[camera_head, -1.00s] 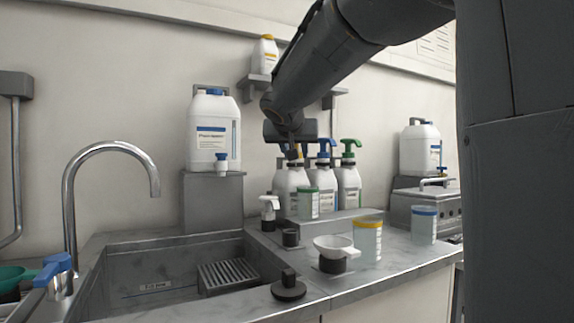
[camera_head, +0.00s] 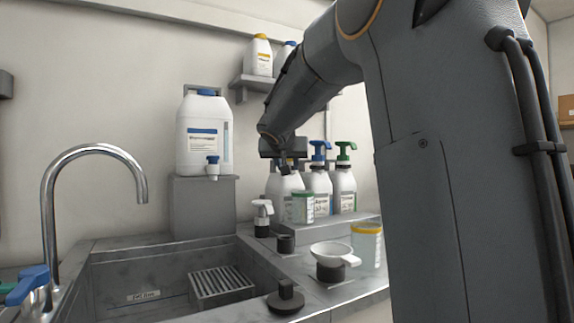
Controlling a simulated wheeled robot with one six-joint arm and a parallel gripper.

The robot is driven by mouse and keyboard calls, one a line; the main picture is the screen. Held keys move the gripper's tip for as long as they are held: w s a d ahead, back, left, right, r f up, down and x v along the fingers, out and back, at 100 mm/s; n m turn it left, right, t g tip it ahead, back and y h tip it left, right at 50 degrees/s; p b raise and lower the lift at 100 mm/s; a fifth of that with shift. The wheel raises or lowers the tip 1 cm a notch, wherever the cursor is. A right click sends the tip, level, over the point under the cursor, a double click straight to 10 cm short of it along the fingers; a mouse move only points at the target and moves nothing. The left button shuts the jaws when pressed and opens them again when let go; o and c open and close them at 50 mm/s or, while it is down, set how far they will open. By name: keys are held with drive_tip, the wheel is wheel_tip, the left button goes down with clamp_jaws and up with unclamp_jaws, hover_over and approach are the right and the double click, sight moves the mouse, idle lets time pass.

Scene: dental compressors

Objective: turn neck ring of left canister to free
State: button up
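The left canister (camera_head: 281,187) is a white bottle at the left of a row of three on a raised ledge. Its top and neck ring are hidden behind my gripper (camera_head: 286,165). My gripper points down right at that top; whether it touches the ring, and whether its fingers are open or shut, I cannot tell. The middle canister (camera_head: 318,184) has a blue pump head, and the right canister (camera_head: 344,183) has a green one. Both stand upright.
A green-lidded cup (camera_head: 303,207) stands close before the canisters. A white funnel (camera_head: 332,253), a yellow-lidded jar (camera_head: 367,246) and a small white pump bottle (camera_head: 262,214) stand on the counter. The sink (camera_head: 150,292) and tap (camera_head: 97,149) are at left.

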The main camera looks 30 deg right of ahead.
clamp_jaws()
